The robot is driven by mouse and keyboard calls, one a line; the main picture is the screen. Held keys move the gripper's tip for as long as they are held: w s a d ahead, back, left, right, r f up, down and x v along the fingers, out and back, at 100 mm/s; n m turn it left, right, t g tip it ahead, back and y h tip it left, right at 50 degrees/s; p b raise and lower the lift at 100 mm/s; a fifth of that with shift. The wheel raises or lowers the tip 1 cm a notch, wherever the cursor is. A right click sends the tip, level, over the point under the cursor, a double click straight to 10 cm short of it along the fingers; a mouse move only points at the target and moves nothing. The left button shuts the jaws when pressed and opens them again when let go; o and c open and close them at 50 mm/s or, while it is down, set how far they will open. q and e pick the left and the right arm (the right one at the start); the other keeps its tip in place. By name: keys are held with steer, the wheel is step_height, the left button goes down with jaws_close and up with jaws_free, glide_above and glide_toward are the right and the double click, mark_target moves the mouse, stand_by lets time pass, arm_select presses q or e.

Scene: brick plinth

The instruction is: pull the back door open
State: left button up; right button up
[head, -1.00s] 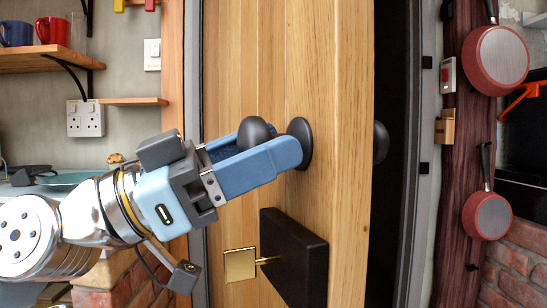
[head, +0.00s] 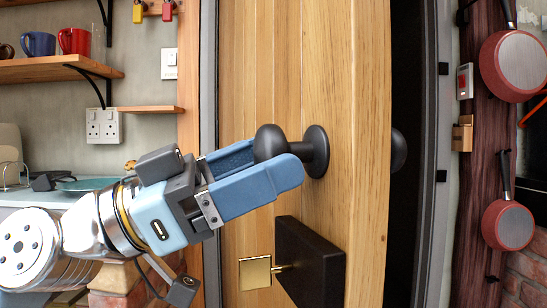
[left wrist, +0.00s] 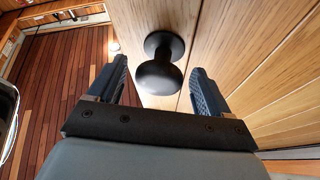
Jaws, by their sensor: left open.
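The back door (head: 345,60) is a light wooden plank door standing ajar, with a dark gap along its right edge. A round black knob (head: 318,150) sticks out from its face, and it also shows in the left wrist view (left wrist: 158,76). My left gripper (head: 272,163) is open, its blue fingers on either side of the knob. In the left wrist view the knob lies between and a little beyond the fingertips (left wrist: 158,82), with space on both sides. My right gripper is in neither view.
A black lock box (head: 312,262) with a brass plate (head: 255,272) sits below the knob. Shelves with mugs (head: 75,41) are at the left. Red pans (head: 508,224) hang on a dark post at the right.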

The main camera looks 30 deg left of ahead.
arm_select(q)
steer(key=v, duration=1.2)
steer(key=shift+b, duration=0.3)
steer(key=shift+s, duration=0.1)
